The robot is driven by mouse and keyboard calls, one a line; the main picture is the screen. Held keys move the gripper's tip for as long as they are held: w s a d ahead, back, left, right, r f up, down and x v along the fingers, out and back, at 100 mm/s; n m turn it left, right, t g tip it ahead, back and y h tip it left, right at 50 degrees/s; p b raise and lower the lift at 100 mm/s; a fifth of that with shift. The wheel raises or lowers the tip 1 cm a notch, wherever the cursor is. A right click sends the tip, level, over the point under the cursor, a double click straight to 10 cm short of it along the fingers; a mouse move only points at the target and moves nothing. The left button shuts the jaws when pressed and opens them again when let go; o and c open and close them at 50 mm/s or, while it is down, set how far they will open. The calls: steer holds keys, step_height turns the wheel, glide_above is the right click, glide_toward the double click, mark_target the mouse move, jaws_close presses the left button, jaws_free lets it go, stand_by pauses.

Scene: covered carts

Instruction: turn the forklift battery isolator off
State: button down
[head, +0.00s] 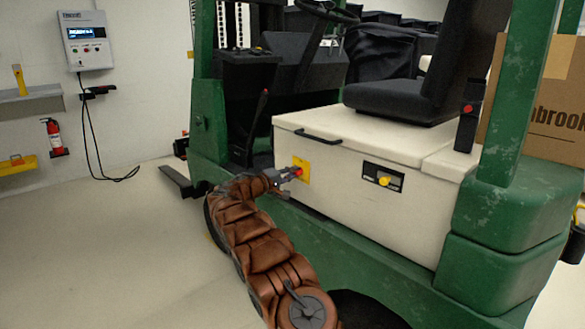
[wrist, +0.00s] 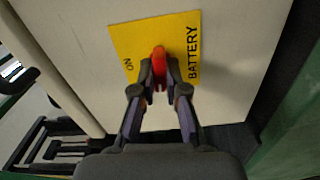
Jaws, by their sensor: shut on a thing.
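The battery isolator is a red handle (wrist: 159,58) on a yellow plate (wrist: 180,28) marked "ON" and "BATTERY". The plate sits on the cream side panel of the green forklift (head: 208,122). In the head view the yellow plate (head: 304,164) is at the panel's left end, with the red handle (head: 297,171) in front of it. My gripper (wrist: 160,84) is shut on the red handle, one finger on each side. In the head view my gripper (head: 284,175) reaches it from the left. The fingertips hide part of the handle and plate.
A black panel with a yellow knob (head: 384,181) is right of the isolator. The black seat (head: 400,100) is above, and a cardboard box (head: 550,120) stands at right. A charger (head: 86,40) hangs on the wall, its cable reaching the floor. The floor at left is clear.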

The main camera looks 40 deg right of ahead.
steer(key=shift+n+p, duration=0.45)
steer(key=shift+n, duration=0.15)
steer(key=c, duration=1.2)
jaws_free()
steer(key=a, duration=1.2)
steer(key=shift+w, duration=0.15)
